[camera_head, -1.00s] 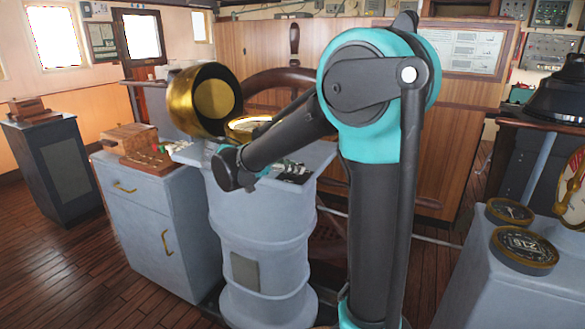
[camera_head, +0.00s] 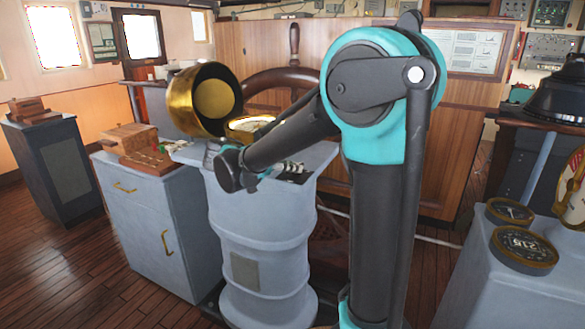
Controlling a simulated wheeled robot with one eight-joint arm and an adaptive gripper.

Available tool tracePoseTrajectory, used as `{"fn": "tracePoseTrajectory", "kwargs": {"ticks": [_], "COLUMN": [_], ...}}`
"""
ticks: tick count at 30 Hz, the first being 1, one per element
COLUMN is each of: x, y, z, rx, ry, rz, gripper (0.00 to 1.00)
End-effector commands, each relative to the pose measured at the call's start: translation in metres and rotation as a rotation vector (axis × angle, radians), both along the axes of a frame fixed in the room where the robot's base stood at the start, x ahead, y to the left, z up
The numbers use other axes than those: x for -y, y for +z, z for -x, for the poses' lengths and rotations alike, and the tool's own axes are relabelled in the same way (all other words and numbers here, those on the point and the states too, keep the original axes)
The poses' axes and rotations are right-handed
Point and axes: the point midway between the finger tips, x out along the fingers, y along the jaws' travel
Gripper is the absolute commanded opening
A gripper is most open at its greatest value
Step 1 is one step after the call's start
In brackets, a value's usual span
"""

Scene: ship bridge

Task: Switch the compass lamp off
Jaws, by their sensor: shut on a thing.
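A blue-grey pedestal (camera_head: 262,225) stands in the middle. A round brass-rimmed compass (camera_head: 246,126) sits on its top, with a light face partly covered by my forearm. A large brass hood (camera_head: 205,98) stands tilted open behind and to the left of it. I cannot make out a separate lamp or its switch, nor tell whether the lamp is lit. My gripper (camera_head: 258,178) is at the near side of the pedestal top, low in front of the compass. It is mostly hidden behind my dark wrist. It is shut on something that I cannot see.
A grey cabinet (camera_head: 150,225) with a wooden box (camera_head: 130,140) on it stands close to the left. The ship's wheel (camera_head: 290,80) is behind the pedestal. A grey stand (camera_head: 480,290) with round dark discs is at the right. Floor shows at the lower left.

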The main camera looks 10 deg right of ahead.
Motion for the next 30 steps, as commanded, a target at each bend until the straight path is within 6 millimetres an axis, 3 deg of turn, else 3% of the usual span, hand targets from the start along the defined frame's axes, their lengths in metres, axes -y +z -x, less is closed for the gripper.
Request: {"fn": "tracePoseTrajectory", "kwargs": {"ticks": [8,30], "x": [0.0013,0.0085], "y": [-0.0002,-0.0002], "z": [0.0029,0.0066], "rx": [0.001,0.002], "ry": [0.146,0.809], "rz": [0.000,-0.001], "gripper": [0.00,0.00]}}
